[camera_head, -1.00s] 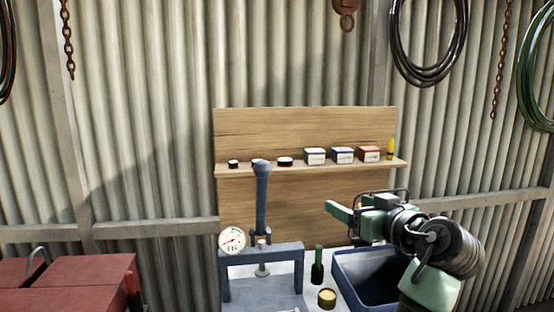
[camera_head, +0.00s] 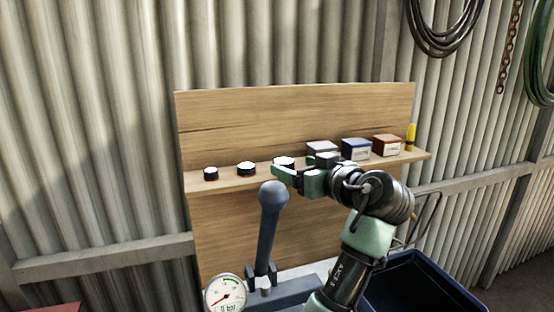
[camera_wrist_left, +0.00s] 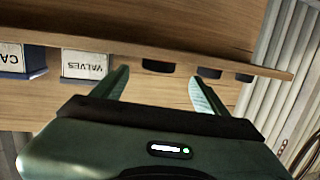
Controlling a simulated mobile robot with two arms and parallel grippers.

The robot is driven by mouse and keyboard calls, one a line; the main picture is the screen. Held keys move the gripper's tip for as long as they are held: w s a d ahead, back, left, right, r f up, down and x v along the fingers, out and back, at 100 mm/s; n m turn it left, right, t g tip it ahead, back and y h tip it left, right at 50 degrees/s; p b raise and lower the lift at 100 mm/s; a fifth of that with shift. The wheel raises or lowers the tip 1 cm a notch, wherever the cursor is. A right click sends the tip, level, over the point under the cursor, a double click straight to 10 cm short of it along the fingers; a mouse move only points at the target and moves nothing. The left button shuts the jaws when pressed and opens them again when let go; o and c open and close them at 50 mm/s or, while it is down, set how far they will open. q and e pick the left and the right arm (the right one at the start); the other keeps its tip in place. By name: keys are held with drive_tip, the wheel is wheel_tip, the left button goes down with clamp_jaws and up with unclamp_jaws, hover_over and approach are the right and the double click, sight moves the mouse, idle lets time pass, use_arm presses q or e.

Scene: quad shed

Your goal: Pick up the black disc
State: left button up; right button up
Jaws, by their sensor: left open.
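Several small dark round discs with pale tops sit on the wooden shelf: one at left (camera_head: 210,174), one in the middle (camera_head: 246,169) and one at right (camera_head: 283,161). Which one the task means I cannot tell. My left gripper (camera_head: 284,172) is in front of the shelf, just before the right disc and partly covering it. In the left wrist view my gripper (camera_wrist_left: 160,84) is open and empty. The right disc (camera_wrist_left: 158,67) shows beyond and between the fingers, apart from them. The other two discs (camera_wrist_left: 209,72) (camera_wrist_left: 244,77) lie to the right there.
Small labelled boxes (camera_head: 356,148) and a yellow item (camera_head: 411,137) stand right on the shelf. The VALVES box (camera_wrist_left: 88,65) is left of my fingers in the wrist view. A press lever (camera_head: 268,225) with a gauge (camera_head: 225,294) rises below the shelf. A blue bin (camera_head: 425,283) is lower right.

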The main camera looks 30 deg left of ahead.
sight(288, 163)
use_arm(q)
drive_tip(key=shift+w+a, duration=0.25)
drive_tip(key=shift+a, duration=0.2)
drive_tip(key=shift+w+a+p, duration=0.2)
drive_tip(key=shift+a+p, duration=0.15)
drive_tip(key=shift+p, duration=0.1)
drive_tip(key=p+x, duration=0.2)
drive_tip(key=x, duration=0.2)
drive_tip(key=shift+w+a+f, duration=0.15)
drive_tip(key=shift+w+f, duration=0.05)
drive_tip(key=shift+w, duration=0.05)
drive_tip(key=c, duration=1.4)
use_arm(e)
drive_tip(key=r, duration=0.3)
drive_tip(key=shift+s+a+r, duration=0.1)
drive_tip(key=shift+s, duration=0.1)
